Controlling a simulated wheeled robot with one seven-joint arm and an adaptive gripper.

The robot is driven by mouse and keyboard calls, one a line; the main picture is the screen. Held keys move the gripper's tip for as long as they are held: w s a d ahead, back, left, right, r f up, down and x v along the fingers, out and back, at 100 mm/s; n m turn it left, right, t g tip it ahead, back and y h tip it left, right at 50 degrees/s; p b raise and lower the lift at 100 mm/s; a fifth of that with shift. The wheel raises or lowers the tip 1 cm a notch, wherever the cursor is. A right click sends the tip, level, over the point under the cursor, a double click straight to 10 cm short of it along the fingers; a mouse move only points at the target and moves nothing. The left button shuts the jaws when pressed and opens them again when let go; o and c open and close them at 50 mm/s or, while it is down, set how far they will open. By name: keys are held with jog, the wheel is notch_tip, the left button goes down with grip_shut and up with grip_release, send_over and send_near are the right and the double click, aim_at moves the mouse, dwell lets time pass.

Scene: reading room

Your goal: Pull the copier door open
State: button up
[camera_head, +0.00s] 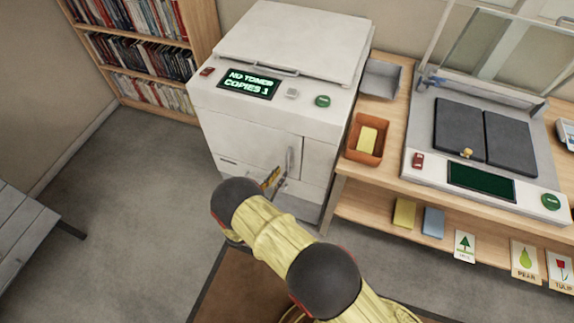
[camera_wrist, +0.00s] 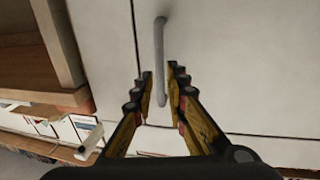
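The white copier (camera_head: 270,100) stands against the wall with its front door (camera_head: 245,145) flush and closed. A grey bar handle (camera_head: 290,162) sits near the door's right edge. In the wrist view the handle (camera_wrist: 160,45) runs down between my two yellow-and-black fingers. My gripper (camera_wrist: 160,82) is open, with gaps between the fingertips and the bar. I cannot tell whether the tips reach the door surface. In the head view my gripper (camera_head: 271,178) is at the door's lower right, partly hidden by my arm.
A wooden shelf unit (camera_head: 387,125) stands right of the copier, bearing an orange tray (camera_head: 376,121) and a flatbed device (camera_head: 425,130). A bookcase (camera_head: 155,50) is at back left and a grey bench (camera_head: 20,225) at left. The floor left of the copier is clear.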

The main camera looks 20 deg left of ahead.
aim_at(287, 165)
jog(key=b+x, duration=0.1)
jog(key=x, duration=0.5)
jog(key=shift+f, duration=0.1)
jog(key=shift+c, duration=1.2)
jog(key=shift+s, duration=0.1)
grip_shut()
